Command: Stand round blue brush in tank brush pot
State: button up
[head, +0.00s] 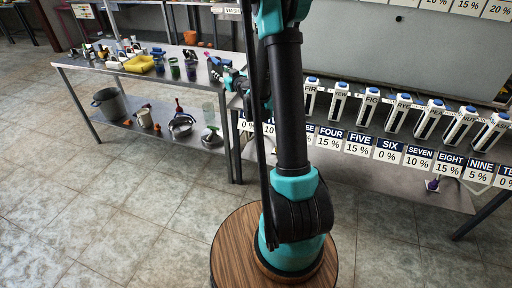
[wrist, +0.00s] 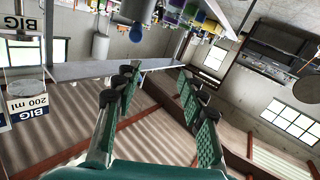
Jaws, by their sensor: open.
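My gripper (wrist: 160,82) is open in the wrist view, with its two fingers wide apart and nothing between them. The wrist picture is upside down, with the furniture along its top edge. A small blue round shape (wrist: 136,33) there may be the blue brush, but I cannot tell. In the head view, several dark blue and green pots (head: 174,69) stand on the left metal table (head: 130,74). I cannot tell which is the tank brush pot. In the head view, my arm hides part of the table's right end, and I cannot make out the gripper clearly.
A yellow tray (head: 139,64) and small items crowd the tabletop. A grey bucket (head: 109,103), a jug (head: 145,118) and a pan (head: 181,125) stand on the lower shelf. Numbered dispensers (head: 399,114) line the right counter. The tiled floor in front is clear.

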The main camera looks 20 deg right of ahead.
jog(key=s+a+f+g, duration=0.1)
jog(key=s+a+g, duration=0.2)
jog(key=s, duration=0.6)
jog(key=s+a+f+g, duration=0.1)
jog(key=s+a+g, duration=0.15)
jog(key=s, duration=0.65)
jog(key=s+d+f+m+g+h, duration=0.1)
jog(key=s+d+f+g, duration=0.1)
jog(key=s, duration=0.6)
jog(key=s+d+f+m+g+h, duration=0.2)
jog(key=s+d+f, duration=0.2)
jog(key=s, duration=0.5)
jog(key=s+d+f+m+g+h, duration=0.1)
jog(key=s+d+f+g+h, duration=0.1)
jog(key=s, duration=0.6)
notch_tip(320, 180, down, 2)
jog(key=shift+s+d+m+g, duration=0.15)
jog(key=shift+d+m+g, duration=0.25)
jog(key=shift+d, duration=0.35)
jog(key=shift+o, duration=0.5)
